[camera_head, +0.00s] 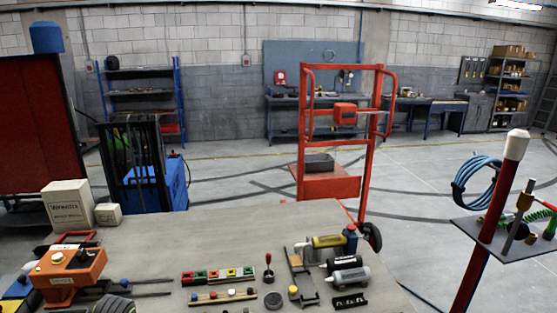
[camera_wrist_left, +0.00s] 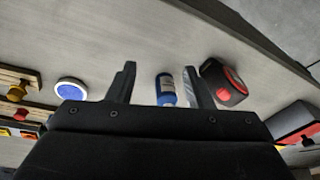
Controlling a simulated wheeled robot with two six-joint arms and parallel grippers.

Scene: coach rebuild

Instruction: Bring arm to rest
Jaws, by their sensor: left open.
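My left gripper (camera_wrist_left: 158,68) shows in the left wrist view, its two dark fingers spread apart. A small blue cylinder (camera_wrist_left: 165,90) appears between the fingers in the picture, with nothing seen clamped on it. I cannot tell how far it is from the fingertips. Neither gripper can be made out in the head view. My right gripper is in neither view.
The grey worktable (camera_head: 220,235) holds an orange box (camera_head: 68,272), several coloured blocks on a rail (camera_head: 218,274), a grey cylinder (camera_head: 350,276) and a white carton (camera_head: 68,204). A red hand truck (camera_head: 332,186) stands behind. The table's middle is bare.

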